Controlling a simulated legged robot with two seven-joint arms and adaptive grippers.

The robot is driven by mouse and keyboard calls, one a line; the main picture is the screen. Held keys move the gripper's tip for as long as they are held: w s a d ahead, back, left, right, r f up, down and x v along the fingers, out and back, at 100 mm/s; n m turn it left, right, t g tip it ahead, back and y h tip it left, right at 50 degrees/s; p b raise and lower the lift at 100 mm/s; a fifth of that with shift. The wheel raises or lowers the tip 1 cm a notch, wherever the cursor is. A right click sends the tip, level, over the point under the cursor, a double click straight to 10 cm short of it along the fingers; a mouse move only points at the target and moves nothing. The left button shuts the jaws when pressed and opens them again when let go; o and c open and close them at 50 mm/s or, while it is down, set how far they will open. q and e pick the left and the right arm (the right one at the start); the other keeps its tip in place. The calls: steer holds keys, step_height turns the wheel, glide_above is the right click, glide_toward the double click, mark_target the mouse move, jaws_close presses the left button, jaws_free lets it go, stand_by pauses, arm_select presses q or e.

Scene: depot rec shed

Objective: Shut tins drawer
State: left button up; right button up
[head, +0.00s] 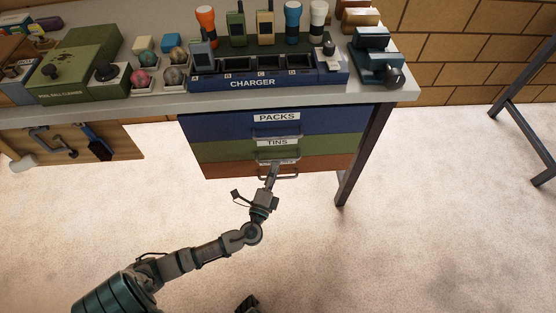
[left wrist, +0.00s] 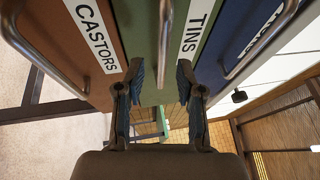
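The tins drawer (head: 225,149) is the green front under the bench, between the blue packs drawer (head: 225,124) and the orange castors drawer (head: 225,167). It looks roughly flush with them; I cannot tell whether it stands slightly out. My left gripper (head: 273,172) is in front of the lower drawers and partly hides the castors label and handle. In the left wrist view its two fingers (left wrist: 159,75) are apart, with nothing held, facing the green tins front (left wrist: 211,48). The tins handle (left wrist: 165,40) lies just beyond the fingertips. A dark piece at the head view's bottom edge may be my right gripper (head: 247,304).
The bench top (head: 400,96) above carries a blue charger (head: 255,83), a green ball cleaner box (head: 75,70) and several small items. A dark bench leg (head: 365,155) stands right of the drawers. The pale floor in front is clear.

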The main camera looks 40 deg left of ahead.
arm_select(q)
steer(key=v, duration=0.7)
steer(key=shift+a, duration=0.15)
steer(key=shift+f, duration=0.1)
